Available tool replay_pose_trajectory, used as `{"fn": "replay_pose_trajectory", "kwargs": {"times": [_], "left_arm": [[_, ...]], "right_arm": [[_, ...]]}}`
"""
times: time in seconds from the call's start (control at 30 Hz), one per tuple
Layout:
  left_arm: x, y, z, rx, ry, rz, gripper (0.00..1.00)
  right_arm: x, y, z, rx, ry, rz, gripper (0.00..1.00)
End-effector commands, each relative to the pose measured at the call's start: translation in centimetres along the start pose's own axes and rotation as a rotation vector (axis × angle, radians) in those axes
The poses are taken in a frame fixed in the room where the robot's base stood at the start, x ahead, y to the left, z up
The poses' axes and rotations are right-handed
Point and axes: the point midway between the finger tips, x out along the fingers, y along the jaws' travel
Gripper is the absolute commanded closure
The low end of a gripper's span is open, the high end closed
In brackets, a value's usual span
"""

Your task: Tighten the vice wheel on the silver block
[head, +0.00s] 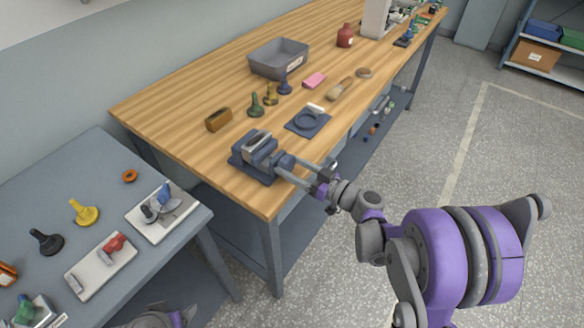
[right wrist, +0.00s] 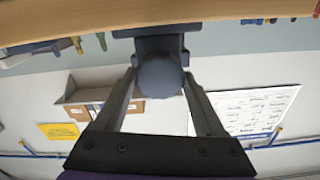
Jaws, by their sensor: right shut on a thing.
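The blue-grey vice (head: 250,162) is at the near edge of the wooden bench. The silver block (head: 258,141) sits at its jaws; I cannot tell how tightly it is held. The vice wheel (head: 284,161) is a dark blue-grey knob on the side facing my right arm. My right gripper (head: 285,168) reaches in from the right and is shut on the wheel. In the right wrist view, the rounded wheel (right wrist: 160,76) sits between the two fingers of the gripper (right wrist: 160,88).
On the bench, a dark blue pad with a ring (head: 308,122), a brown block (head: 218,119), a green bobbin-like piece (head: 256,107) and a grey bin (head: 279,60) lie beyond the vice. A lower blue-grey table (head: 100,170) with several parts stands at left.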

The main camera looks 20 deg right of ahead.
Motion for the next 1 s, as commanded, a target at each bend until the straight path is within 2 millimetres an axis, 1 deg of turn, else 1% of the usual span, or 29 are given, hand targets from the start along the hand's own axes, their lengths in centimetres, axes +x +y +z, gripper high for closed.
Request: {"fn": "replay_pose_trajectory", "kwargs": {"times": [0.3,0.5,0.7,1.0], "left_arm": [[0.72,0.0,0.51,0.0,-0.003,0.0,0.23],[0.96,0.0,0.67,0.0,-0.004,0.0,0.23],[1.07,0.0,0.74,0.0,-0.004,0.0,0.23],[1.08,0.0,0.75,0.0,-0.005,0.0,0.23]], "right_arm": [[-0.03,0.05,0.11,0.229,0.0,0.0,0.84],[-0.04,0.04,0.09,0.329,0.0,0.0,0.84],[-0.03,0.05,0.05,0.383,0.0,0.0,0.84],[-0.02,0.06,0.01,0.397,0.001,0.0,0.84]]}}
